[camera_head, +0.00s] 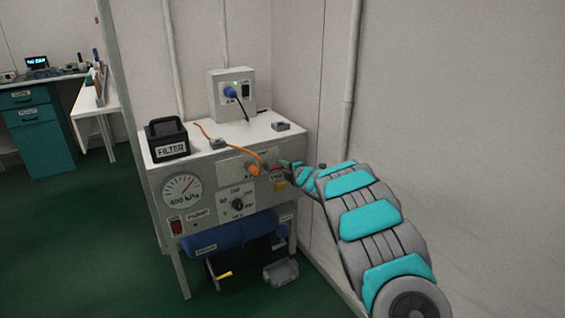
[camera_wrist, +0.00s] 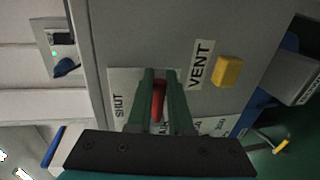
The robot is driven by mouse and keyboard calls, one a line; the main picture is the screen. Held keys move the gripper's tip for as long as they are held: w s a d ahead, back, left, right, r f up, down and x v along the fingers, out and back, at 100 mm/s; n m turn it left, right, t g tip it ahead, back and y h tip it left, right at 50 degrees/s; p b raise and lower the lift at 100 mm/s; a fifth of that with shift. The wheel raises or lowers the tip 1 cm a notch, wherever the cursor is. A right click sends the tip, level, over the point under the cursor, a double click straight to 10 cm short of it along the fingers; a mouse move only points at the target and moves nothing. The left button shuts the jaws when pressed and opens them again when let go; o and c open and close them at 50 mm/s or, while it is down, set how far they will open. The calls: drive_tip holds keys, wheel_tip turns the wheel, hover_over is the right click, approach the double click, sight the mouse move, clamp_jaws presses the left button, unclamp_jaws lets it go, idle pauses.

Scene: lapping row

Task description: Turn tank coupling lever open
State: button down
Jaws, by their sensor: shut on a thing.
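A red lever (camera_wrist: 158,100) stands on the grey front panel in the wrist view, with a plate lettered SHUT (camera_wrist: 119,100) beside it. I take it to be the tank coupling lever. My gripper (camera_wrist: 160,76) is shut on the red lever, one green finger on each side of it. The fingers hide part of the lever and some of the lettering. In the head view my gripper (camera_head: 285,165) is at the right end of the panel, just right of an orange hose fitting (camera_head: 254,169). The lever is mostly hidden there.
A yellow button (camera_wrist: 229,71) is close to my fingers, beside the VENT label (camera_wrist: 200,63). The panel carries a gauge (camera_head: 182,190) and a knob (camera_head: 238,204). A FILTER box (camera_head: 167,140) and an outlet box (camera_head: 232,94) stand on top. A wall is close on the right.

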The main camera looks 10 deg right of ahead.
idle(0.5)
drive_tip(key=c, duration=1.1)
unclamp_jaws()
drive_tip(key=shift+d, duration=0.1)
drive_tip(key=shift+s, duration=0.1)
drive_tip(key=b+v, duration=0.1)
drive_tip(key=v, duration=0.6)
drive_tip(key=shift+s+d, duration=0.15)
drive_tip(key=shift+s, duration=0.15)
